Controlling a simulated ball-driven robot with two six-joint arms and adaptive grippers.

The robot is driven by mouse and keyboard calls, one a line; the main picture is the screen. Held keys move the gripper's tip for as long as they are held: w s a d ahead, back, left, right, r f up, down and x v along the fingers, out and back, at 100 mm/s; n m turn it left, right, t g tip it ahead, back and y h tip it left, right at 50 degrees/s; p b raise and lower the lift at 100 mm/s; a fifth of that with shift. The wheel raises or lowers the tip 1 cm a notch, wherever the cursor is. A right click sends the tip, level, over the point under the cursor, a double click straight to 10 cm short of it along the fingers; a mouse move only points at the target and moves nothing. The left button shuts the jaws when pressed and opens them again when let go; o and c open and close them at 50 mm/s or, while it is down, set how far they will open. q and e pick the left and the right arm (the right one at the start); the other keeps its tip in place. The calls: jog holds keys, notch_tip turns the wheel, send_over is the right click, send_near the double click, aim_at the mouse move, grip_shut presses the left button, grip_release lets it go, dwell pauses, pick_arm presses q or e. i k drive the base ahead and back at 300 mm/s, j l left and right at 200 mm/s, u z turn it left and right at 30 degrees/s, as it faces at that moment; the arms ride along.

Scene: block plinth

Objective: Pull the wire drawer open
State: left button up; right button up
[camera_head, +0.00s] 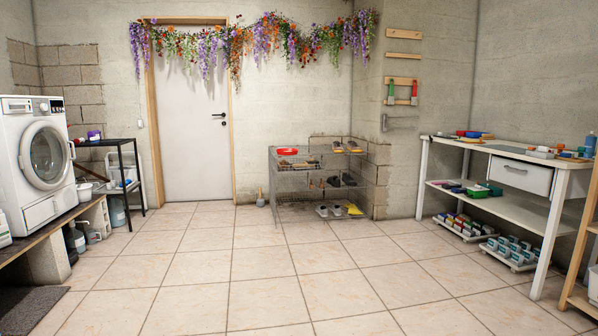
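A wire drawer unit (290,195) stands on the tiled floor against the back wall, right of the door. It has several wire levels, with a red round dish (287,151) on top and shoe-like items on the levels. A yellow item (354,209) lies at its bottom right. The wire is thin, and I cannot make out how far any drawer is pulled out. Neither of my grippers is in view.
A white washing machine (40,155) stands on a low bench at the left. A white workbench (510,205) with a drawer and loaded shelves stands along the right wall. A white door (192,120) is at the back. The tiled floor (250,270) in the middle is clear.

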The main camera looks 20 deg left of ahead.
aim_at(289, 168)
jog(key=i+j+u, duration=0.55)
jog(key=i, duration=0.2)
jog(key=i+u, duration=0.5)
jog(key=i, duration=4.2)
